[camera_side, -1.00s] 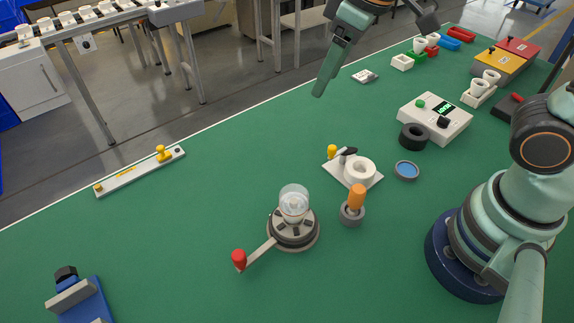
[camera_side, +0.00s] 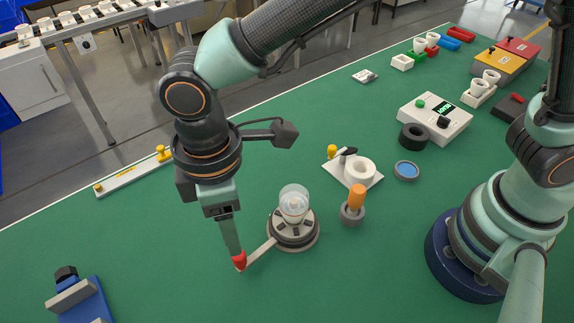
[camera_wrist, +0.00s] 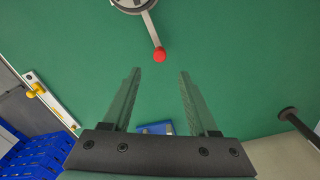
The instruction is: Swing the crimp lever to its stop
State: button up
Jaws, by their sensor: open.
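The crimp lever is a pale metal arm (camera_side: 261,252) with a red knob (camera_side: 239,261). It sticks out to the lower left from a round grey crimp base (camera_side: 292,236). A clear glass bulb (camera_side: 294,200) stands upright on the base. My gripper (camera_side: 236,254) points down at the red knob and overlaps it in the side view; contact cannot be told there. In the wrist view my gripper (camera_wrist: 159,75) is open and empty. The red knob (camera_wrist: 159,55) lies just beyond the fingertips, roughly centred between them, with the lever arm (camera_wrist: 152,30) leading up to the base (camera_wrist: 130,3).
An orange-handled tool (camera_side: 356,197) in a grey holder and a white fixture (camera_side: 352,170) stand right of the base. A blue vise-like block (camera_side: 80,300) is at lower left. A white rail (camera_side: 125,180) lies behind my arm. The mat in front is clear.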

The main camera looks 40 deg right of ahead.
send_over(256, 250)
jog(key=s+a, duration=0.1)
jog(key=a, duration=0.3)
notch_tip(256, 250, down, 9)
jog(key=shift+d, duration=0.15)
jog(key=shift+c, duration=0.2)
grip_shut()
jog(key=shift+r, duration=0.1)
dwell(0.7)
